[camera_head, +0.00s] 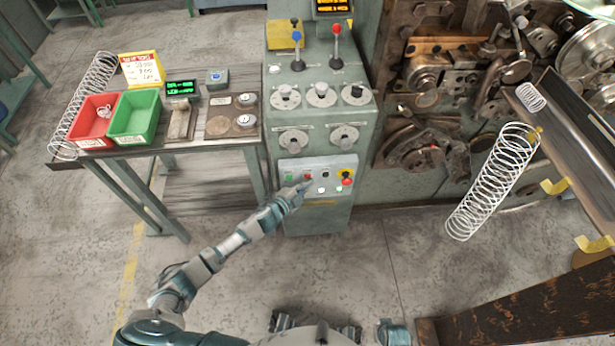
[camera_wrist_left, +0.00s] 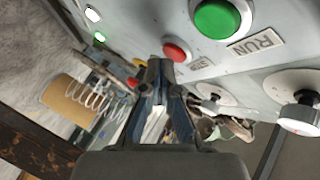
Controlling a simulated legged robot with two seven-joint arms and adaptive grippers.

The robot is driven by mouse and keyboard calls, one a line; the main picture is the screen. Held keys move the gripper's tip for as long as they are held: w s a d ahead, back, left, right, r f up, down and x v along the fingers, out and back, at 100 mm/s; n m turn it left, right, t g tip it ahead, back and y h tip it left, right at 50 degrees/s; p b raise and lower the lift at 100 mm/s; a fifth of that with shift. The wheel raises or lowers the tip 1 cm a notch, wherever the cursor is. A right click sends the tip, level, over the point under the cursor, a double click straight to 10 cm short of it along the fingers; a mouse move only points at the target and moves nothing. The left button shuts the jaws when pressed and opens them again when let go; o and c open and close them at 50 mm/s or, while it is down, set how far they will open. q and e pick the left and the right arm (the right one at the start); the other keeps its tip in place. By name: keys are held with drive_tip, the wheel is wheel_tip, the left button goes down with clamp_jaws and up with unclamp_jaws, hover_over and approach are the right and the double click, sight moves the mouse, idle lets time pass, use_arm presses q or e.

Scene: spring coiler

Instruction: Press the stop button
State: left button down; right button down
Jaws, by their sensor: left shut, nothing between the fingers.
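The control panel (camera_head: 322,164) is on the front of the green machine cabinet. Its red stop button (camera_head: 308,176) sits between a green button (camera_head: 289,178) and a black knob. In the left wrist view the red button (camera_wrist_left: 177,50) is just beyond my fingertips, beside the large green button (camera_wrist_left: 222,18) labelled RUN. My left gripper (camera_head: 304,186) is shut and empty, with its tips at the panel just below the red button. It also shows in the left wrist view (camera_wrist_left: 160,66). I cannot tell whether the tips touch the button. My right gripper is not in view.
A red emergency knob on yellow (camera_head: 346,177) is at the panel's right. Dials and two levers (camera_head: 336,46) are above. A table with red (camera_head: 92,122) and green bins (camera_head: 136,118) stands left. A large spring (camera_head: 490,185) and dark machinery are right.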

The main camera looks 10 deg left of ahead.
use_arm(q)
drive_tip(key=shift+w+a, duration=0.1)
drive_tip(key=shift+w, duration=0.3)
idle(0.3)
drive_tip(key=shift+s, duration=0.15)
drive_tip(key=shift+s+d+p, duration=0.25)
drive_tip(key=shift+s+p, duration=0.1)
drive_tip(key=shift+s, duration=0.3)
drive_tip(key=s+p, duration=0.1)
drive_tip(key=s, duration=0.1)
drive_tip(key=s+d, duration=0.1)
drive_tip(key=s, duration=0.1)
drive_tip(key=shift+s+d+p, duration=0.15)
drive_tip(key=shift+s+p, duration=0.25)
idle(0.8)
